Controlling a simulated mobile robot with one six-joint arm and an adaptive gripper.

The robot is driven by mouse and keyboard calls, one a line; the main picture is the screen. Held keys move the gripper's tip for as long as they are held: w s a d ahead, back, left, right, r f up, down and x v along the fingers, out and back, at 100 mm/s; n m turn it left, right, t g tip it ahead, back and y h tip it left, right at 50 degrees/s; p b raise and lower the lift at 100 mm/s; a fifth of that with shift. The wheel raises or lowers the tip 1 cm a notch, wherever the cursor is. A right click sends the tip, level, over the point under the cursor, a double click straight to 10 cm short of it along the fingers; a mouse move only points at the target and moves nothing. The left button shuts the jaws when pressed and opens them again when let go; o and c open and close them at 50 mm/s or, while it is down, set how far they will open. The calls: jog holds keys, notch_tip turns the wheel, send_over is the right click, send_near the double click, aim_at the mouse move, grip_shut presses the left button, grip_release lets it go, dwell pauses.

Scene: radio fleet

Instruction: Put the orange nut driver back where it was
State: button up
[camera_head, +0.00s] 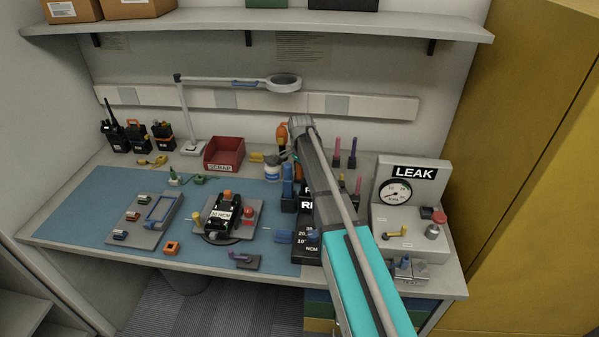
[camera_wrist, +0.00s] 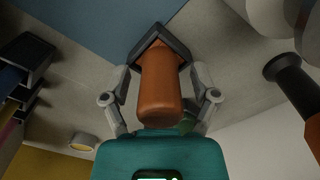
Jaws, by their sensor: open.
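The orange nut driver (camera_wrist: 160,90) shows in the wrist view as a thick orange handle, its rounded end toward the camera. Its far end meets a dark square-cornered holder (camera_wrist: 147,40), and its shaft is hidden. My gripper (camera_wrist: 160,78) has its two fingers apart, one on each side of the handle, with gaps visible.
A holder with tools (camera_wrist: 30,65) stands left in the wrist view. A white bottle (camera_head: 272,173) and a dark-necked orange object (camera_head: 282,132) are close by in the head view. The red scrap bin (camera_head: 224,155) and leak tester (camera_head: 415,185) stand farther out.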

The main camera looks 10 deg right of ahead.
jog(key=shift+r, duration=0.1)
notch_tip(320, 180, up, 12)
jog(key=p, duration=1.2)
dwell(1.8)
